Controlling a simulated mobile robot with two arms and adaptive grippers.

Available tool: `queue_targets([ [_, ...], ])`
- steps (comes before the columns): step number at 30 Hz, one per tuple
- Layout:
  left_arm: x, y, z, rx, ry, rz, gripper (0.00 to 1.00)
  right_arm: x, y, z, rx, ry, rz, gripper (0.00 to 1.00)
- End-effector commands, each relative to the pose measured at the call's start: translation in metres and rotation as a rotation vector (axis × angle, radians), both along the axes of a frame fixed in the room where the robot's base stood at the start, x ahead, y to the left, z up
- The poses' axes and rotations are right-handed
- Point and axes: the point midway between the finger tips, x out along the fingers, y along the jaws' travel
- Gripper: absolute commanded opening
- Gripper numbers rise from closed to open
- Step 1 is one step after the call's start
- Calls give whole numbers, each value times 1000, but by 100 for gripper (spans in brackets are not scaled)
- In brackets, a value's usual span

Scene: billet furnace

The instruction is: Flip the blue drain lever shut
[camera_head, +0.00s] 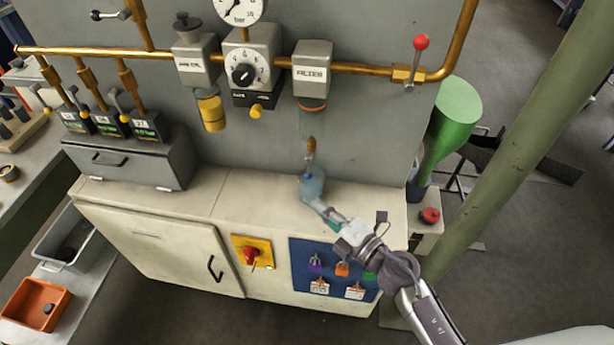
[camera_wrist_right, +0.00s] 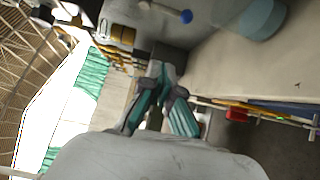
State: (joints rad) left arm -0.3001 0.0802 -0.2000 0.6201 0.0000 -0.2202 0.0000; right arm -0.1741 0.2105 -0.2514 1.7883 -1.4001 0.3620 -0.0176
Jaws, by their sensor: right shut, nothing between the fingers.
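The blue drain lever (camera_head: 309,166) hangs below a brass drain fitting (camera_head: 311,146) under the filter unit (camera_head: 312,72). In the right wrist view its round blue end (camera_wrist_right: 186,16) sits on a thin metal stem near the top edge. My right gripper (camera_head: 318,205) is shut and empty, below the lever at the near side of a translucent blue cup. In the right wrist view its teal-padded fingers (camera_wrist_right: 161,67) are together and apart from the lever. I cannot tell from the head view whether they touch the cup. My left gripper is not in view.
The blue cup (camera_head: 312,187) stands on the cream cabinet (camera_head: 240,203) under the drain; it also shows in the right wrist view (camera_wrist_right: 262,18). A red-knobbed valve (camera_head: 421,42) is at the upper right. The cabinet top left of the cup is clear.

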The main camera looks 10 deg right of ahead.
Motion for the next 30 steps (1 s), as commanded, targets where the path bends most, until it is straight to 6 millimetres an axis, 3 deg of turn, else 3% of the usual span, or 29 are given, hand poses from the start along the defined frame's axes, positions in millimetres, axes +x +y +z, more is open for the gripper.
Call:
queue_targets([
  [8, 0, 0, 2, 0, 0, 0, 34, 9, 6, 1, 2, -1, -3, 0],
  [22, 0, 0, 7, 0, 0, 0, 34, 84, 63, 2, 6, 0, -2, 0],
  [24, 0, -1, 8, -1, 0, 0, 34, 86, 46, 0, 1, 2, -6, 0],
  [30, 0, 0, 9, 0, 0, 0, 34, 91, 26, 0, 2, 1, -4, 0],
])
